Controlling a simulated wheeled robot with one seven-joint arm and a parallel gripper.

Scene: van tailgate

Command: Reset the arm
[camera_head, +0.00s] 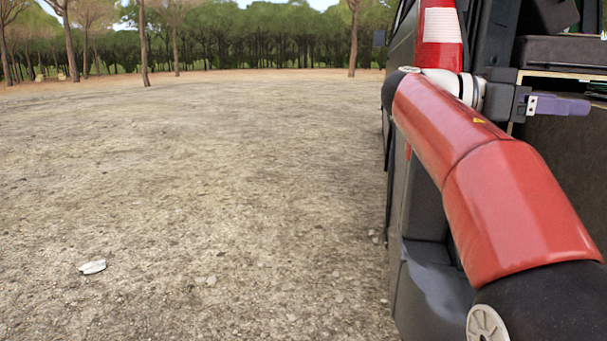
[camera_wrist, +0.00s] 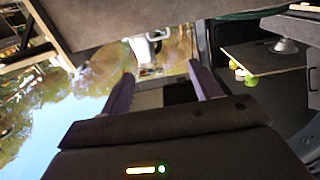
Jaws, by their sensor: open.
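My gripper (camera_wrist: 162,72) shows in the wrist view with its two purple fingers spread apart and nothing between them. In the head view, my gripper (camera_head: 560,105) points right, into the open back of the van; the fingers overlap there and look like one. My red arm comes up from the lower right and bends back beside the van's rear corner. Part of the van's interior is hidden behind my arm.
The van (camera_head: 428,205) fills the right side, with its tail light (camera_head: 440,25) close to my wrist. A dark case (camera_head: 565,50) lies inside above my gripper. The wrist view shows a thin board (camera_wrist: 262,58) and small green round things (camera_wrist: 240,75). Open ground lies left.

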